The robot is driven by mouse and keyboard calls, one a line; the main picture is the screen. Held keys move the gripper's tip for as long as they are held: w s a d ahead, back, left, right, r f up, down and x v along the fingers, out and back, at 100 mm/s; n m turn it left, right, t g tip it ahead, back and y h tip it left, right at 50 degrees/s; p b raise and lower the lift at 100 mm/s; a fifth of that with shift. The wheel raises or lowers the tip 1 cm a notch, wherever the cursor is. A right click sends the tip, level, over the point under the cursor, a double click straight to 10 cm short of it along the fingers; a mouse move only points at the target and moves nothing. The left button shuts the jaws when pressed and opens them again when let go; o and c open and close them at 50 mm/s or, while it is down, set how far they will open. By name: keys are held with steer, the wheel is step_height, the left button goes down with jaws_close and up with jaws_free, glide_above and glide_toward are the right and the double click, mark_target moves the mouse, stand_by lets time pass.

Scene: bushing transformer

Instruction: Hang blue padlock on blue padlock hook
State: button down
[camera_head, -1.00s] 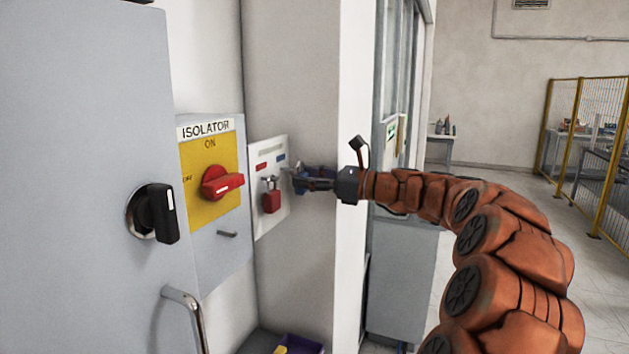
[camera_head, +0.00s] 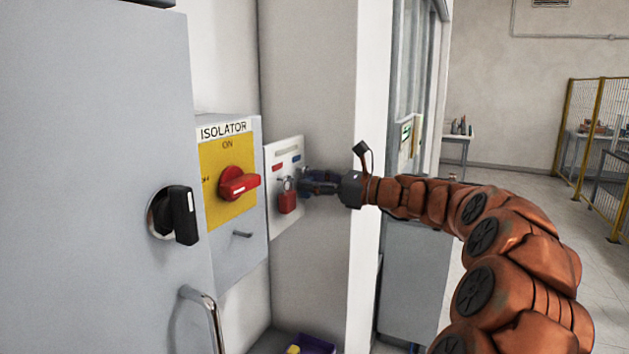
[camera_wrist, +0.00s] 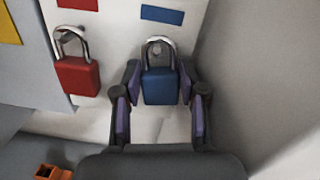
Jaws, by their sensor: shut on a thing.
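The blue padlock (camera_wrist: 160,86) is upright between my gripper's fingers (camera_wrist: 158,100) in the wrist view, with its silver shackle at the top. My gripper is shut on its body from both sides. The shackle overlaps a small hook (camera_wrist: 157,50) on the white board (camera_wrist: 110,30), below a blue label (camera_wrist: 161,15). I cannot tell whether the shackle is over the hook or just in front of it. In the head view my gripper (camera_head: 312,186) is at the board's right edge and mostly hides the blue padlock.
A red padlock (camera_wrist: 77,76) hangs on the board just left of the blue one, below a red label. The isolator box (camera_head: 235,205) with a red switch (camera_head: 238,184) is farther left. A purple bin (camera_head: 316,345) is below. Plain wall lies right of the board.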

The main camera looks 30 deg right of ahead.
stand_by(0.3)
steer(key=c, duration=0.6)
jaws_free()
steer(key=shift+v, duration=5.95)
